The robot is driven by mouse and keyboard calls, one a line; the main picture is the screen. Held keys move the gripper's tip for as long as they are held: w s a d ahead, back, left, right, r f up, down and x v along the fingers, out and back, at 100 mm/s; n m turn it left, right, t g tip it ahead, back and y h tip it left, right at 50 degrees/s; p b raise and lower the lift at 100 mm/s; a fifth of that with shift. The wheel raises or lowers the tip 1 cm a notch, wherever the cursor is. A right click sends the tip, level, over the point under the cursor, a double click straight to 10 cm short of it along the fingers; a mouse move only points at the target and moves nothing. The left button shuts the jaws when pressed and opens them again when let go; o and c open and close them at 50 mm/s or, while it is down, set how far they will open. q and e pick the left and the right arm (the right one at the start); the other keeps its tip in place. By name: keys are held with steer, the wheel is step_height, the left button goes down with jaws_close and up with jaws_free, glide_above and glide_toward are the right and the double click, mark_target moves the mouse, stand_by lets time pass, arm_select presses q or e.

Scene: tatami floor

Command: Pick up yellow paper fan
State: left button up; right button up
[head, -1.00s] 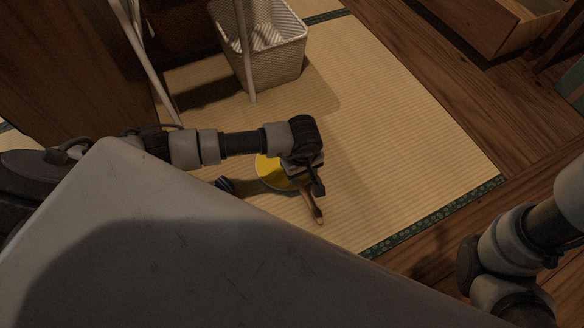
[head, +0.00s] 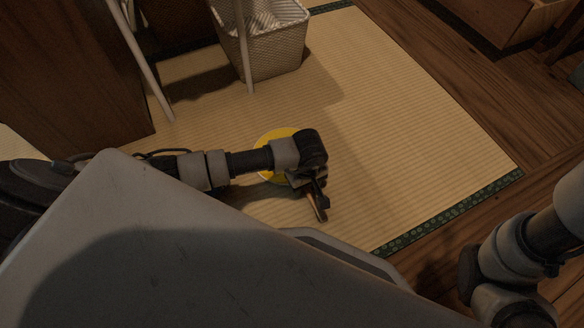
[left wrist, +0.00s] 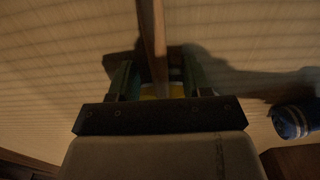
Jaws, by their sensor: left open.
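The yellow paper fan (head: 270,137) lies on the tatami, partly covered by my left forearm in the head view. Its brown wooden handle (head: 318,213) points toward the lower right. My left gripper (head: 317,191) is over the handle end of the fan. In the left wrist view, the fingers of my left gripper (left wrist: 159,80) are apart, and the fan's handle (left wrist: 154,35) runs between them. A little of the yellow fan (left wrist: 172,90) shows behind the gripper's dark bar. I cannot tell whether a finger touches the handle. My right gripper is out of view.
A dark blue striped object (left wrist: 293,121) lies to the right in the left wrist view. A white woven basket (head: 262,45) stands at the back, beside thin white poles. Dark wooden furniture (head: 70,70) is at upper left. Open tatami (head: 410,130) lies to the right.

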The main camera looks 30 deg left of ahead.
arm_select(q)
jaws_close()
steer(key=shift+r, duration=0.1)
stand_by(0.3)
